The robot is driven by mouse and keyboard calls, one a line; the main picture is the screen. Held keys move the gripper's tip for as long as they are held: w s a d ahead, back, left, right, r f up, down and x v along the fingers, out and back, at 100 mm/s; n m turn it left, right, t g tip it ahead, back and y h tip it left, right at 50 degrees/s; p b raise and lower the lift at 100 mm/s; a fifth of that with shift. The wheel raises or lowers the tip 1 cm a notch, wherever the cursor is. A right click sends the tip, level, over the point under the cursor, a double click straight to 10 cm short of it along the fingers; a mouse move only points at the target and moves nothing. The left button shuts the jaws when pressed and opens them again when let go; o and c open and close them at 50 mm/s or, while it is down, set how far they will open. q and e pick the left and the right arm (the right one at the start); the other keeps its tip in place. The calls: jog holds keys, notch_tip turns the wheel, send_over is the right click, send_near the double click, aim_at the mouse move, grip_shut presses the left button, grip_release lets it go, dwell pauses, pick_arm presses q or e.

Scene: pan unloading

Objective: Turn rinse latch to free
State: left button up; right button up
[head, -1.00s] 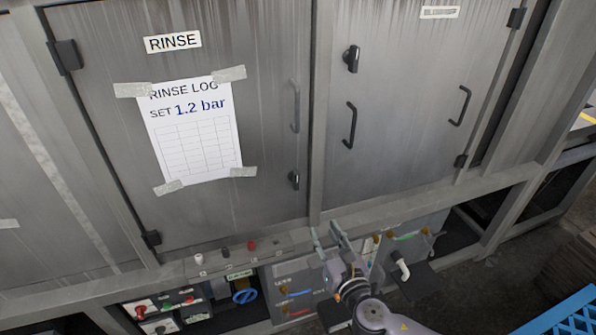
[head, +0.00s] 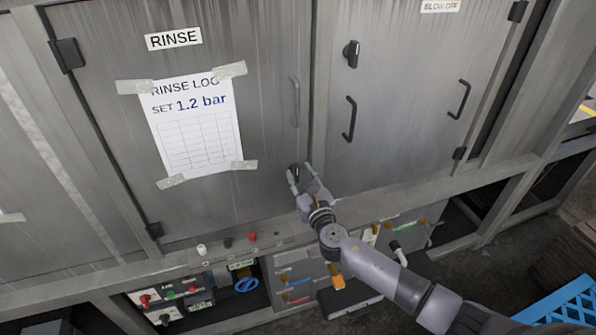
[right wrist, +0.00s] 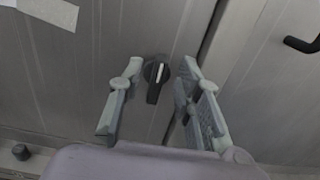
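The rinse door (head: 215,205) is a grey panel with a RINSE label (head: 174,39) at its top. The rinse latch (head: 296,170) is a small black knob near the door's lower right edge. In the right wrist view the latch (right wrist: 156,79) has a white line and its handle points down, tilted slightly left. My right gripper (head: 301,174) is at the latch; in the right wrist view its two fingers (right wrist: 155,95) stand apart on either side of the latch, with gaps on both sides. The left gripper is not in view.
A grey door handle (head: 295,101) is above the latch. The neighbouring door has its own black latch (head: 351,54) and handle (head: 350,119). A ledge with small knobs (head: 228,242) and a lower panel of controls (head: 170,303) lie below. A blue crate (head: 565,305) is at lower right.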

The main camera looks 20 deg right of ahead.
jog(key=shift+w, duration=0.95)
jog(key=shift+c, duration=0.6)
grip_shut()
